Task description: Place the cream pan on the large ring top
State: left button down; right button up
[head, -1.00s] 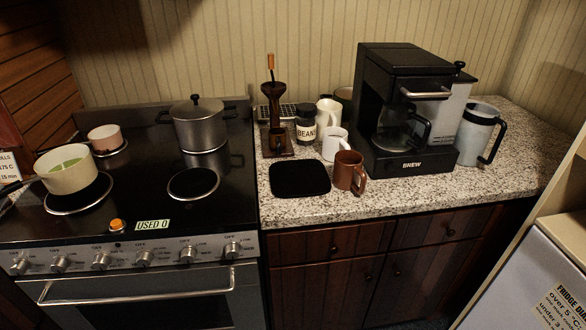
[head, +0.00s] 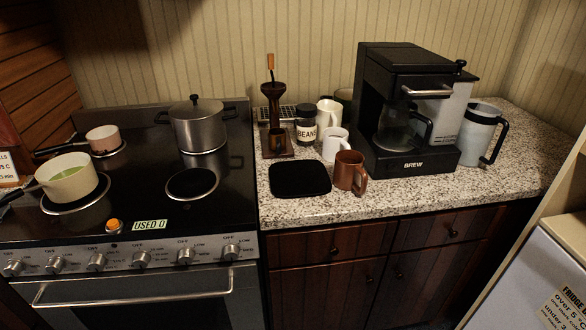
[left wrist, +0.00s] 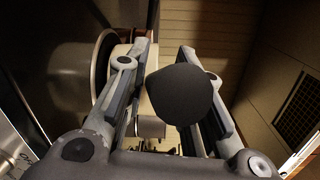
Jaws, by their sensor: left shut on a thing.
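In the head view the cream pan (head: 68,180), with green contents, sits level at the front left of the stove. It appears to rest on the large ring (head: 101,193), whose rim shows around its base. Its dark handle (head: 19,191) points left. In the left wrist view my left gripper (left wrist: 168,48) is shut on a dark rounded piece (left wrist: 180,95), which looks like the pan handle. My right gripper is in neither view.
A lidded steel pot (head: 197,128) stands at the back right. The front right ring (head: 191,184) is bare. Mugs and a coffee machine (head: 405,110) stand on the right counter.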

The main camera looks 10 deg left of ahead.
pick_arm(q)
jog(key=shift+f, duration=0.15)
jog(key=c, duration=1.2)
grip_release()
jog(key=shift+o, duration=0.2)
jog(key=shift+o, duration=0.9)
jog(key=shift+f, duration=0.2)
jog(key=shift+o, duration=0.8)
jog(key=shift+r, duration=0.1)
jog(key=shift+s+d, duration=0.1)
